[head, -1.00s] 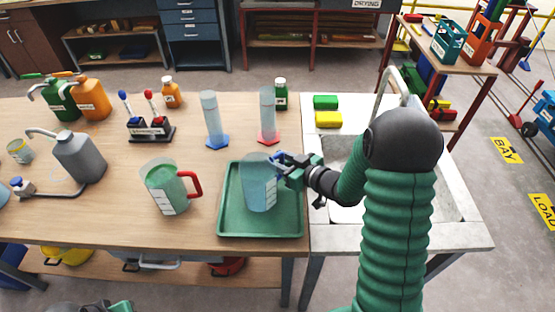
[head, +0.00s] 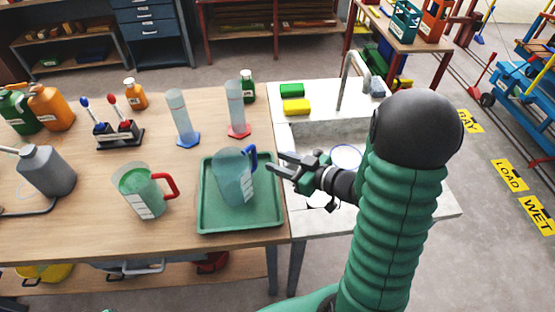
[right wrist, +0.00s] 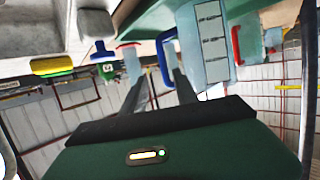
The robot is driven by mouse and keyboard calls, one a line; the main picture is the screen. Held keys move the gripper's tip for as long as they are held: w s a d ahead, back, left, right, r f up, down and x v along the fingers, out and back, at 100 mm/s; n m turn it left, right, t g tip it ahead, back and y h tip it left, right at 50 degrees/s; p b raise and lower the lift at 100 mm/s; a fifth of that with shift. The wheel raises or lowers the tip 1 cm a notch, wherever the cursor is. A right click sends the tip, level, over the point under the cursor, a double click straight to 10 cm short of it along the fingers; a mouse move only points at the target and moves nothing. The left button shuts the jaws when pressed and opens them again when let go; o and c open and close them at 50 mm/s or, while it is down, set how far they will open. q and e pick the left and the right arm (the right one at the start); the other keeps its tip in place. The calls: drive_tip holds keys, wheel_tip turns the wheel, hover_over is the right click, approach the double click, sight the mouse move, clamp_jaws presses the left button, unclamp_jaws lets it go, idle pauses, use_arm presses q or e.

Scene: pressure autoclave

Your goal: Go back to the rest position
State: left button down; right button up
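A clear pitcher with a blue handle (head: 233,180) stands upright on the green tray (head: 210,222) at the right end of the bench. My right gripper (head: 274,163) is just right of its blue handle, open and empty, with a gap to the handle. The right wrist view shows the two fingers apart (right wrist: 157,80), with the blue handle and graduated pitcher (right wrist: 203,42) beyond them. My left gripper is not in view.
A pitcher with a red handle (head: 143,190) stands left of the tray. Two cylinders, blue-based (head: 183,120) and red-based (head: 237,110), stand behind. The sink (head: 325,132), its tap (head: 343,85) and sponges (head: 296,106) are right of the bench.

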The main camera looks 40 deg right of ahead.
drive_tip(key=f+g+h, duration=0.1)
drive_tip(key=w+f+m+g+h+p, duration=0.1)
drive_tip(key=w+a+g+h, duration=0.1)
drive_tip(key=g+h, duration=0.1)
drive_tip(key=shift+w+f+p, duration=0.25)
drive_tip(key=shift+f+p, duration=0.1)
drive_tip(key=shift+f, duration=0.05)
drive_tip(key=s+a+g, duration=0.1)
drive_tip(key=a, duration=0.1)
drive_tip(key=s+a+f+m+g, duration=0.1)
drive_tip(key=s+a, duration=0.1)
drive_tip(key=s+a+g+p, duration=0.1)
drive_tip(key=s+a+g, duration=0.1)
drive_tip(key=shift+a+f+h, duration=0.25)
drive_tip(key=shift+f+h, duration=0.05)
drive_tip(key=shift+f, duration=0.1)
drive_tip(key=s+a+g, duration=0.1)
drive_tip(key=s+a, duration=0.1)
drive_tip(key=a, duration=0.1)
drive_tip(key=s+a+g+y, duration=0.1)
drive_tip(key=s+a, duration=0.2)
drive_tip(key=shift+s+a+f+m+g, duration=0.2)
drive_tip(key=shift+s+m+g, duration=0.1)
drive_tip(key=shift+m+g, duration=0.1)
drive_tip(key=shift+w+d+f, duration=0.1)
drive_tip(key=shift+w+d, duration=0.05)
drive_tip(key=shift+d, duration=0.25)
drive_tip(key=shift+a, duration=0.15)
